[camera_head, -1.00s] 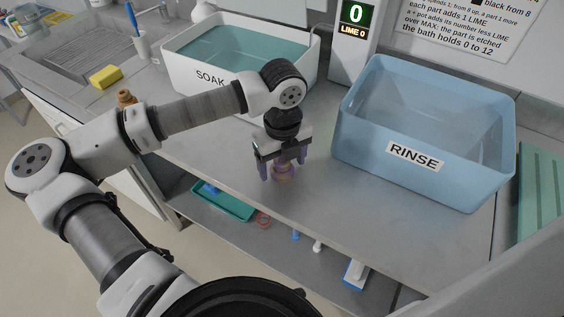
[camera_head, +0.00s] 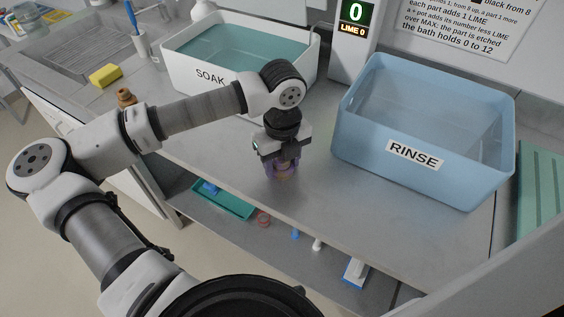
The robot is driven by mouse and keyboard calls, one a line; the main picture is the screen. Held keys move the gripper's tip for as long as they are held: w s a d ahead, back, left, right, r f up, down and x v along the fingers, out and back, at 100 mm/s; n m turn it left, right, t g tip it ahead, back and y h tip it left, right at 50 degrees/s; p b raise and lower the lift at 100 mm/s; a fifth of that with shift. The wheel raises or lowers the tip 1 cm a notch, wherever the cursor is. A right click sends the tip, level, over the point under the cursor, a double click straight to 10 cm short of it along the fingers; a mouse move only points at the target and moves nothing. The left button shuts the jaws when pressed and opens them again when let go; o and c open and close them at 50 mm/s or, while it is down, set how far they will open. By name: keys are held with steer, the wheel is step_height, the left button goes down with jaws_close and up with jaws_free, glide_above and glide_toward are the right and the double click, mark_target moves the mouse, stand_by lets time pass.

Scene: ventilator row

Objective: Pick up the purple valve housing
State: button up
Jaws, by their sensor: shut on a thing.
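The purple valve housing (camera_head: 285,174) stands near the front edge of the counter, between the soak tub and the rinse tub. It shows purple with tan bands, and my gripper hides most of it. My gripper (camera_head: 282,168) points down from above and is shut on the housing, with a finger on each side. The housing seems to be still at counter height; I cannot tell any gap beneath it.
The white SOAK tub (camera_head: 185,58) with greenish liquid stands behind my arm. The blue RINSE tub (camera_head: 465,176) is to the right. A brown fitting (camera_head: 125,97) and yellow sponge (camera_head: 104,75) lie left. A teal tray (camera_head: 232,207) sits on the shelf below.

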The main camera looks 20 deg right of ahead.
mark_target(282, 159)
step_height(282, 159, up, 20)
steer(key=b, duration=0.3)
steer(key=shift+w, duration=0.1)
stand_by(0.8)
